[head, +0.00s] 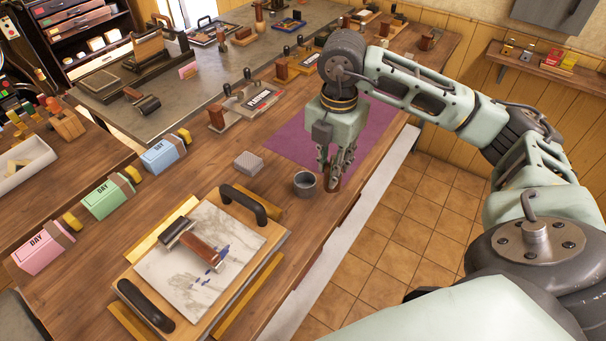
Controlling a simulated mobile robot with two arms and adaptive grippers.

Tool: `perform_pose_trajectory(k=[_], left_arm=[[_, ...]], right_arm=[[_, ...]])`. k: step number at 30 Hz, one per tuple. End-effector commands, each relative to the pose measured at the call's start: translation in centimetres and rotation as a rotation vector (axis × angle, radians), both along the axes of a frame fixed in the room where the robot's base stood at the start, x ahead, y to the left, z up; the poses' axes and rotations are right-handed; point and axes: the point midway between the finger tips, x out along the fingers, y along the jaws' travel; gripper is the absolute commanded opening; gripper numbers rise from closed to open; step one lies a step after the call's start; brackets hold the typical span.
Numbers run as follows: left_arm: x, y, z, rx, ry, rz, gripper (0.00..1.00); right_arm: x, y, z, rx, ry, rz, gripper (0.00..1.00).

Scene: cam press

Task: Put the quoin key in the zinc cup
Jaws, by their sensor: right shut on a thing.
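The zinc cup (305,183) stands upright on the wooden bench near its front edge, a small grey open cup. My right gripper (335,170) points down just right of the cup, over the corner of the purple mat. It is shut on a small reddish-brown thing (332,185), which looks like the quoin key; the fingers hide most of it. The thing is low, beside the cup and not in it. I cannot tell whether it touches the bench. My left gripper is not in view.
A marble slab (195,262) with black-handled frame and a roller stands at the front left. A small grey block (249,163) lies left of the cup. Pink (40,250), green (106,198) and blue (160,156) boxes line the left. The purple mat (285,150) is mostly clear.

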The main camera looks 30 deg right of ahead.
Motion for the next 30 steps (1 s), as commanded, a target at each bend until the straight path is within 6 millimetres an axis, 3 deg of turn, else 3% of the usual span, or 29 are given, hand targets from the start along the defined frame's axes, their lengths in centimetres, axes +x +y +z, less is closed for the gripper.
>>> perform_pose_trajectory(k=[6, 12, 19, 25, 30], left_arm=[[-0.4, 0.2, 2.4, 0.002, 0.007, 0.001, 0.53], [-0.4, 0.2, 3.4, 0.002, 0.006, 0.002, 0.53], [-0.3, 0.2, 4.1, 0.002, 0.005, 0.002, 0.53], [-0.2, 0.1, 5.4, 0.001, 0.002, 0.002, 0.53], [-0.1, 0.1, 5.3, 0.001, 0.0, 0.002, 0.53]], right_arm=[[5.1, 0.7, -2.6, 0.004, 0.004, 0.002, 0.0], [8.6, 0.8, -4.8, 0.002, 0.001, 0.003, 0.0], [9.5, 0.9, -6.3, 0.0, 0.003, 0.004, 0.0], [9.5, 0.9, -9.0, 0.001, 0.004, 0.005, 0.0], [9.5, 0.8, -9.7, -0.001, 0.0, 0.005, 0.0]])
